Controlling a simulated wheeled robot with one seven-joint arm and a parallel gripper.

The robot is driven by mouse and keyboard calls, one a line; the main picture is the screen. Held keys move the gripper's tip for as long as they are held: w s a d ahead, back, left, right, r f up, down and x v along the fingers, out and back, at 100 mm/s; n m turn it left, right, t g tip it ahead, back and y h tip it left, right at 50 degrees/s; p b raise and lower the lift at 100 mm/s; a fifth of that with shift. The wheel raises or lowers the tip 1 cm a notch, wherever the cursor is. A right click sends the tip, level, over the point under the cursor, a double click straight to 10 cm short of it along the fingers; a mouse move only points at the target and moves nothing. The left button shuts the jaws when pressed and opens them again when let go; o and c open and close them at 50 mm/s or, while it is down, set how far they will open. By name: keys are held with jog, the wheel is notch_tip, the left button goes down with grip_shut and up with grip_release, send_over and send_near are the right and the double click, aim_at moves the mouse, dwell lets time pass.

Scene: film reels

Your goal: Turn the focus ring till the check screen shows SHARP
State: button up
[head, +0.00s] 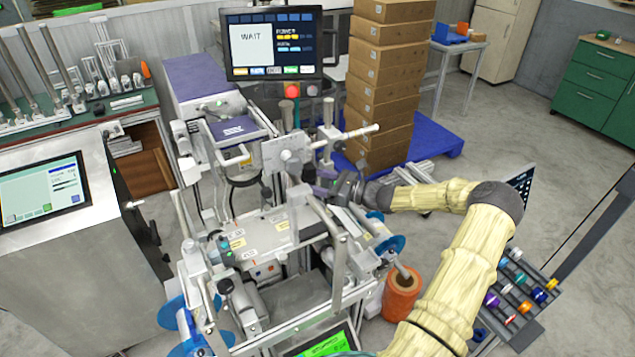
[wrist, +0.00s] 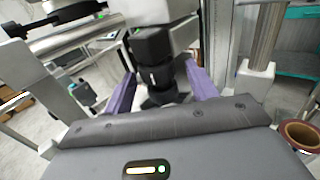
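My gripper (wrist: 160,74) has two purple fingers, set wide apart on either side of a dark ribbed lens barrel. The barrel, with what seems to be the focus ring (wrist: 153,46), is black with a small white mark and stands between and beyond the fingertips. I see no firm contact on both sides, though the right fingertip is close to the barrel. In the head view my gripper (head: 322,188) is at the middle of the machine, and the barrel is mostly hidden there. A screen (head: 270,42) above the machine reads WAIT; I see no SHARP on it.
The film machine's metal frame (head: 338,262) and rods surround my gripper closely. A partly cut-off green screen (head: 328,346) is at the bottom. Stacked cartons (head: 385,95) stand behind, a control panel (head: 45,190) at left, and an orange-brown roll (head: 402,295) near my arm.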

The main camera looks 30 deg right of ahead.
jog(key=shift+a+m+t+h, duration=0.2)
jog(key=shift+m+t+h, duration=0.1)
jog(key=shift+h, duration=0.1)
jog(key=shift+s+a+m+t+h+p, duration=0.15)
jog(key=shift+m+t+h+p, duration=0.3)
jog(key=shift+m+t+h, duration=0.35)
jog(key=shift+s+a+m+t+h+p, duration=0.15)
jog(key=shift+m+t+h+p, duration=0.15)
jog(key=shift+m+h+p, duration=0.45)
jog(key=shift+w+a+m+t+h+p, duration=0.15)
jog(key=shift+m+t+h, duration=0.25)
jog(key=shift+h, duration=0.65)
jog(key=shift+s+h, duration=0.15)
jog(key=shift+h, duration=0.15)
